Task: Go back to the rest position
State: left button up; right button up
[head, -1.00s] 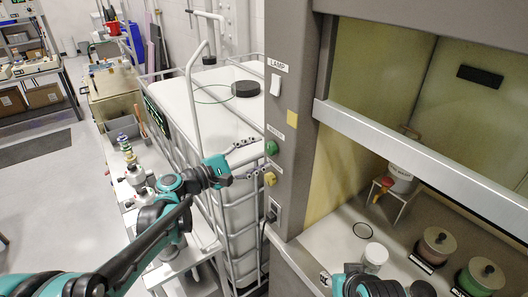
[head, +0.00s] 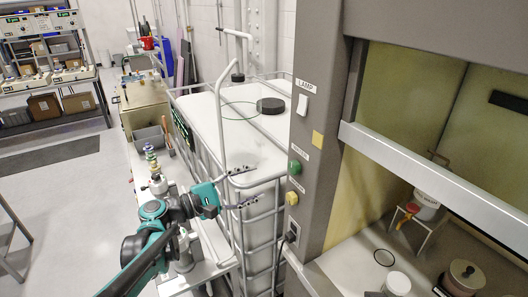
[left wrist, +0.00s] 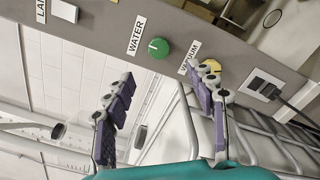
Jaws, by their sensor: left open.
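My left gripper (head: 250,186) is open and empty in the head view, in front of the white caged tank and left of the control panel (head: 316,140). Its two fingers point right, towards the panel, with a gap to the knobs. In the left wrist view the spread fingers (left wrist: 165,82) have nothing between them. The green WATER knob (left wrist: 159,48) shows beyond them, and the yellow VACUUM knob (left wrist: 211,66) is partly hidden by the right finger. My right gripper is not in view.
The white caged tank (head: 250,150) stands close behind my left gripper. A side bench (head: 205,262) with bottles lies beside my left arm. The fume hood with its raised sash (head: 440,180) is on the right, holding jars (head: 463,275). Open floor (head: 60,215) lies left.

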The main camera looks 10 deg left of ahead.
pick_arm(q)
jog(key=s+d+f+m+g+y+b, duration=0.2)
jog(key=s+f+m+g+y+b, duration=0.4)
jog(key=s+f, duration=0.8)
jog(key=s+a+f+m+t+y+b, duration=0.1)
jog(key=s+a+f+m+y, duration=0.2)
jog(key=a+f+m+y, duration=0.1)
jog(key=s+a+f+m+t+y+b, duration=0.1)
jog(key=s+a+f+m+y, duration=0.3)
jog(key=a+f, duration=0.2)
jog(key=shift+f+t+y, duration=0.3)
jog(key=shift+f, duration=0.45)
jog(key=shift+s+d, duration=0.1)
